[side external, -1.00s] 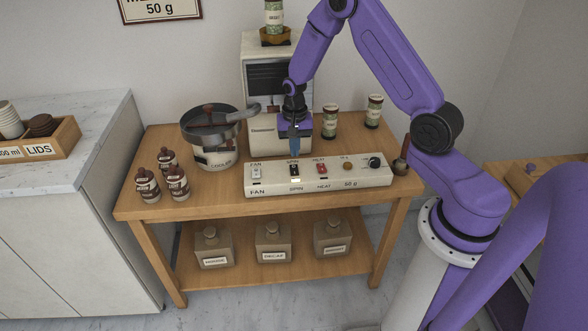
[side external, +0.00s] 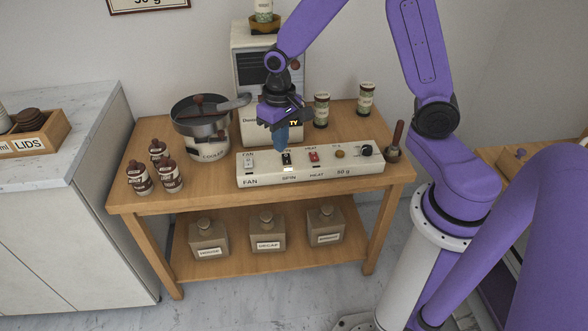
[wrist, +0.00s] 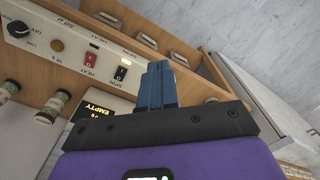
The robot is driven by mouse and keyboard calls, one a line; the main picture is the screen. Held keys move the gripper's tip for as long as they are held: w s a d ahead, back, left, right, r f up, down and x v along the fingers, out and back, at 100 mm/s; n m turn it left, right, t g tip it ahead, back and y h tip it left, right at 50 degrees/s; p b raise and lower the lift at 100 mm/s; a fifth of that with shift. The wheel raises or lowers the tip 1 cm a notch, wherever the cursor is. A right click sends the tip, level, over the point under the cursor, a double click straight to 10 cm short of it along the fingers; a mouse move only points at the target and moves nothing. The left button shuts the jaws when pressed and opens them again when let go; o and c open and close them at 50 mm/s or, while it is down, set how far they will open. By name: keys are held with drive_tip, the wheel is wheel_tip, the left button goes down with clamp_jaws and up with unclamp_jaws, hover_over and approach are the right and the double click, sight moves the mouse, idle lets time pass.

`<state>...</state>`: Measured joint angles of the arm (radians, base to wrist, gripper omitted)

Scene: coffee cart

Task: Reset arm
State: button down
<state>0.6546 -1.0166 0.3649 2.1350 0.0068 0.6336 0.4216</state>
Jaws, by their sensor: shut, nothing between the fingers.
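My gripper (side external: 281,142) is shut and empty, with its blue fingers pointing down just above the white control panel (side external: 340,170). The fingertips are near the black SPIN switch (side external: 287,159); I cannot tell whether they touch it. In the wrist view the closed blue fingers (wrist: 156,72) appear beside the black SPIN switch (wrist: 121,72). The red HEAT switch (side external: 314,157) is to its right in the side view, and the pale FAN switch (side external: 249,160) to its left.
The cooler pot (side external: 207,130) stands left of the panel, with several brown bottles (side external: 168,178) nearby. The roaster (side external: 245,70) stands behind my gripper. Two labelled jars (side external: 321,111) are at the back right. A brown-handled tool (side external: 395,140) stands at the panel's right end.

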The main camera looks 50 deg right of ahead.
drive_tip(key=s+r+n, duration=0.3)
drive_tip(key=s+n, duration=0.1)
drive_tip(key=s, duration=0.3)
drive_tip(key=s+a+r+n, duration=0.1)
drive_tip(key=s+r+n, duration=0.1)
drive_tip(key=s+n, duration=0.3)
drive_tip(key=s+a+r+n, duration=0.1)
drive_tip(key=s+r+n, duration=0.2)
drive_tip(key=s, duration=0.8)
drive_tip(key=shift+s+a+r+n, duration=0.15)
drive_tip(key=shift+s+r+n, duration=0.15)
drive_tip(key=shift+n, duration=0.4)
